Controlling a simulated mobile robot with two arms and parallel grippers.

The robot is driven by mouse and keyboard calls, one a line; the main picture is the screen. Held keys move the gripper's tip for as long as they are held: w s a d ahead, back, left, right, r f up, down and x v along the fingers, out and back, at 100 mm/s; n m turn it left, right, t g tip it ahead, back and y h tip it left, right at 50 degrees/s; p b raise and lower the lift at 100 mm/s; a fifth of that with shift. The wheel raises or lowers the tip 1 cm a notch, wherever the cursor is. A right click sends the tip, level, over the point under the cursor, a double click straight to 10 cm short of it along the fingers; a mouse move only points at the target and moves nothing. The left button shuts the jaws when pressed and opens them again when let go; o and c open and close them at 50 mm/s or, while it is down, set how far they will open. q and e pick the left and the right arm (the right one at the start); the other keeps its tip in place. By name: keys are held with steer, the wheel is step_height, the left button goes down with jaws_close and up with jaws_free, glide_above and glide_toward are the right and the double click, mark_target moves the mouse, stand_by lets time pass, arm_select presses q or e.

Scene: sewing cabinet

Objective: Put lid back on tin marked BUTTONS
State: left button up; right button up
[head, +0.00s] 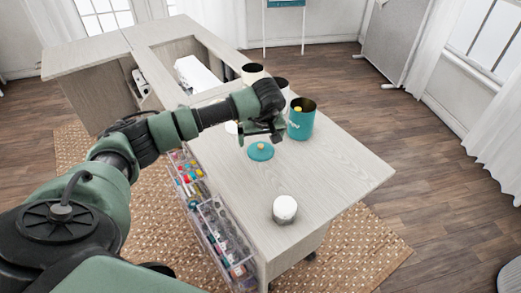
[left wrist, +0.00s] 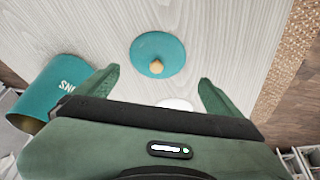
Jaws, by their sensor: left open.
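A teal lid with a yellow knob (head: 261,151) lies flat on the table; it also shows in the left wrist view (left wrist: 157,52). An open teal tin (head: 301,122) stands to its right. Its lettering begins with "SN" in the left wrist view (left wrist: 52,92). A cream tin (head: 252,73) and another tin, mostly hidden by my arm, stand behind. I cannot read BUTTONS on any tin. A white lid (left wrist: 175,104) is partly hidden by my gripper. My left gripper (head: 261,137) is open and empty above the table, near the teal lid. My right gripper is out of view.
A white round container (head: 285,209) stands near the table's front. Clear drawers with colourful spools (head: 187,175) hang along the table's left side. A white machine (head: 197,75) sits in the cabinet behind. The table's right part (head: 345,175) is clear.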

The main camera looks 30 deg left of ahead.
mark_target(261, 147)
arm_select(q)
steer(key=shift+w+f, duration=0.1)
steer(key=shift+f, duration=0.2)
steer(key=x, duration=0.3)
steer(key=p+x, duration=0.1)
steer(key=shift+w+d+f, duration=0.1)
steer(key=shift+d+f, duration=0.15)
steer(key=shift+f, duration=0.15)
